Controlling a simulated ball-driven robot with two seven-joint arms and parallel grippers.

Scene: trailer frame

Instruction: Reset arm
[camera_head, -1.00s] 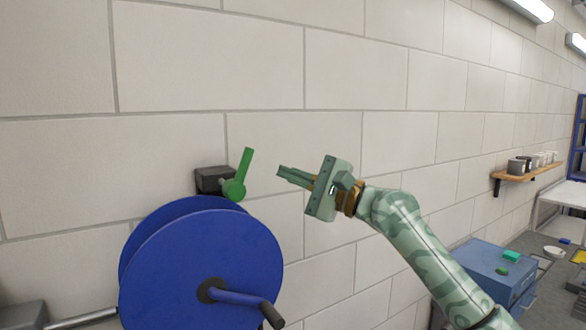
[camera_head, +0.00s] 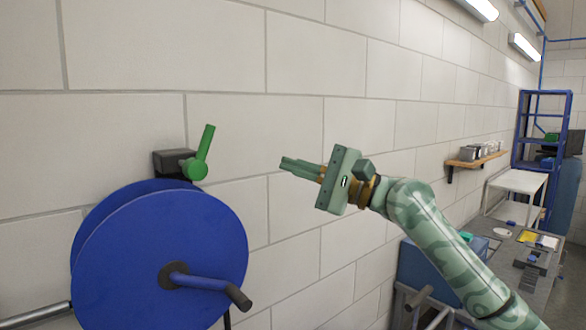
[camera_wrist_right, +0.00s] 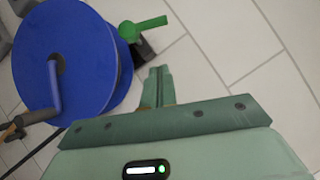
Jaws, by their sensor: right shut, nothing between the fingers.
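My right gripper (camera_head: 284,163) is in the middle of the head view, in front of the block wall, with its fingers pointing left. Its fingers are together and hold nothing. In the right wrist view the shut fingers (camera_wrist_right: 157,84) show above the gripper body. A green lever (camera_head: 203,152) on a dark box (camera_head: 173,162) is left of the fingertips, with a clear gap between. The lever also shows in the right wrist view (camera_wrist_right: 142,28). My left gripper is in neither view.
A large blue reel (camera_head: 160,255) with a crank handle (camera_head: 215,284) stands at lower left, below the lever. A wooden shelf (camera_head: 477,160) with several cups is on the wall at right. A blue cabinet (camera_head: 420,268) is behind my right arm. A white table (camera_head: 515,184) and blue rack stand farther back.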

